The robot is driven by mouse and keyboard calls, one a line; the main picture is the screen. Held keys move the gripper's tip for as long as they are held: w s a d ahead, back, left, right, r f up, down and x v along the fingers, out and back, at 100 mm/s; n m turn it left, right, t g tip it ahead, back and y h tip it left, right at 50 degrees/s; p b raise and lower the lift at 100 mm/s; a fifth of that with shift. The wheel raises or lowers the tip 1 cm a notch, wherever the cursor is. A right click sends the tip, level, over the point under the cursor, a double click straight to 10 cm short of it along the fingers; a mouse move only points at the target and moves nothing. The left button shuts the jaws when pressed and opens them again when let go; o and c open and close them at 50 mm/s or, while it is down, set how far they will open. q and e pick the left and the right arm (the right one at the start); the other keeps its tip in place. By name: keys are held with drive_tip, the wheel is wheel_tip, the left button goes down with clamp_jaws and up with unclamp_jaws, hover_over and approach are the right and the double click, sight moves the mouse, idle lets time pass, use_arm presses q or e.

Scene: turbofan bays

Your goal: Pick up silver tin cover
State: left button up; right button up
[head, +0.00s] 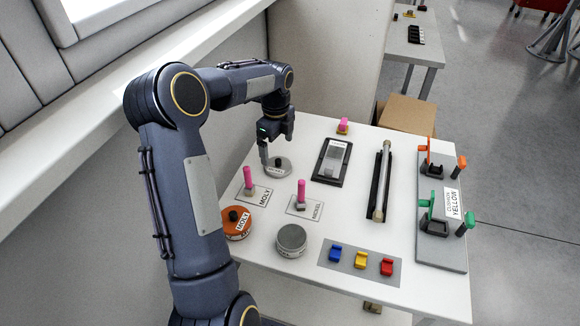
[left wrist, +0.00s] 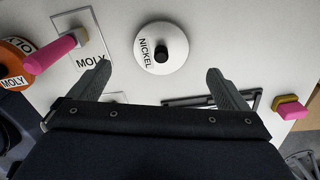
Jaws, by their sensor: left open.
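The silver tin cover (head: 284,171) is a round pale lid with a black knob, lying on the white table near the wall. In the left wrist view the cover (left wrist: 148,60) reads NICKEL and lies flat, just beyond the fingertips and between their lines. My left gripper (head: 276,146) is open and empty, pointing down over the cover in the head view and partly hiding it. Its two spread fingers also show in the left wrist view (left wrist: 158,68). A grey round tin (head: 291,240) stands nearer the front of the table. My right gripper is not in view.
Pink-handled tools (head: 247,181) stand on MOLY and NICKEL cards beside the cover. An orange MOLY tin (head: 237,226) is at front left. A black tray (head: 331,160), a rod holder (head: 381,185) and a grey fixture board (head: 440,253) lie to the right.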

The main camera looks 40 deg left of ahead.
sight(278, 160)
use_arm(q)
wheel_tip(278, 160, down, 6)
drive_tip(key=shift+w+f+p, duration=0.1)
drive_tip(key=shift+f+p, duration=0.1)
drive_tip(key=shift+p, duration=0.25)
drive_tip(key=shift+c, duration=0.3)
drive_tip(key=c, duration=0.9)
drive_tip(key=shift+r, duration=0.1)
